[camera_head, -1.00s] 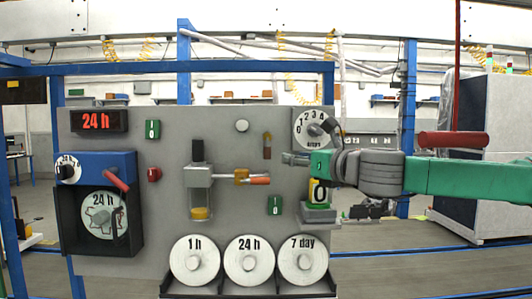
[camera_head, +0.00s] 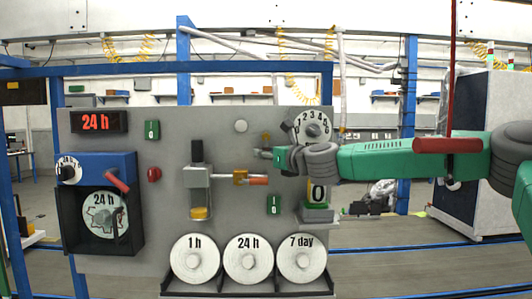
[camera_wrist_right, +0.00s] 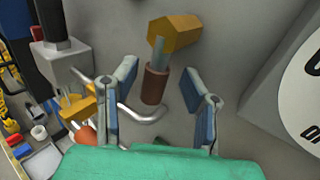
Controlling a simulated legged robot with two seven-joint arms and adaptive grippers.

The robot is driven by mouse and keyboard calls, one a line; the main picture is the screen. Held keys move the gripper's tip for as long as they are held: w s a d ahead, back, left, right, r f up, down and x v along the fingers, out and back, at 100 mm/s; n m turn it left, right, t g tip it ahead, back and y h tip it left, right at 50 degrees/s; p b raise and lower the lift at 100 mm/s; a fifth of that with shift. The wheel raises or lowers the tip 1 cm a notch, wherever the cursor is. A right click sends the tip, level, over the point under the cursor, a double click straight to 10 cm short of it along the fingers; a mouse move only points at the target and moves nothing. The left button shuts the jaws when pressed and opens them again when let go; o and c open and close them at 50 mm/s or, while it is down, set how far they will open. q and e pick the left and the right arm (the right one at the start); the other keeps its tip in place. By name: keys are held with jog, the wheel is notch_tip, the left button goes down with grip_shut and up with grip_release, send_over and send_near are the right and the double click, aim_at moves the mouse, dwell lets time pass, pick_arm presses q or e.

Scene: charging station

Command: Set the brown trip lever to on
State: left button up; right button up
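The brown trip lever shows in the right wrist view as a brown cylindrical grip (camera_wrist_right: 155,84) on a grey rod below a yellow hexagonal pivot (camera_wrist_right: 174,34). Its grip points toward my palm, between my two fingers, with a visible gap on each side. In the head view only the pivot (camera_head: 266,136) shows clearly above my gripper; the grip is mostly hidden behind it. My right gripper (camera_head: 263,153) is open at the lever, its blue-grey fingers also in the wrist view (camera_wrist_right: 160,80). My left gripper is not in view.
A numbered dial (camera_head: 312,126) sits close right of the lever. An orange-handled valve (camera_head: 258,181) and a grey-yellow cylinder unit (camera_head: 198,195) are below and left. A green switch (camera_head: 274,204) is lower. Bare grey panel (camera_head: 215,125) lies to the upper left.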

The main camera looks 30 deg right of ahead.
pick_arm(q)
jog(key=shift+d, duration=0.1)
pick_arm(e)
jog(key=shift+w, duration=0.1)
jog(key=shift+a, duration=0.3)
grip_shut()
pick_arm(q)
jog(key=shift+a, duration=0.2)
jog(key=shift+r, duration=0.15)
pick_arm(e)
jog(key=shift+d+r, duration=0.1)
